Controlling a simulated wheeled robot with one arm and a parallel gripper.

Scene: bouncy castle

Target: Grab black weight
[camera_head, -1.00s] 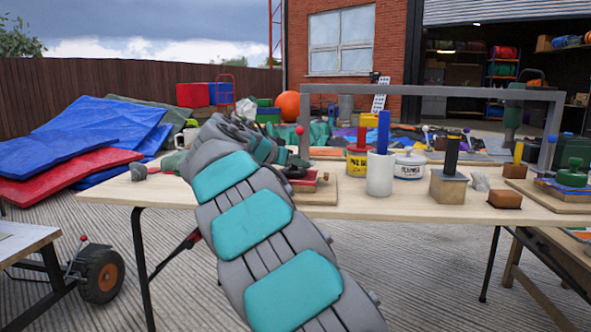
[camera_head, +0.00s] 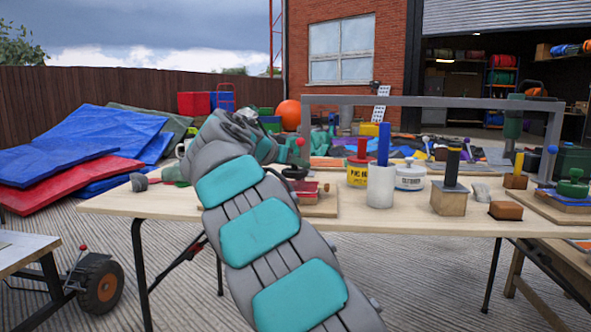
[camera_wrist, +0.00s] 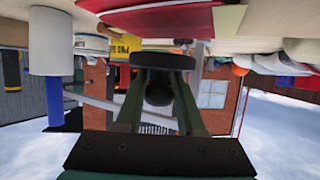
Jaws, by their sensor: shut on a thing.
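The black weight (camera_wrist: 162,61) shows in the wrist view as a dark disc across the tips of my gripper's green fingers. A dark rounded part sits between the fingers. My gripper (camera_wrist: 160,75) is shut on the weight. In the head view the black weight (camera_head: 294,172) is a small dark disc at the end of my arm, just above a red block (camera_head: 308,187) on the table. My arm hides part of this area, and I cannot tell whether the weight touches anything below it.

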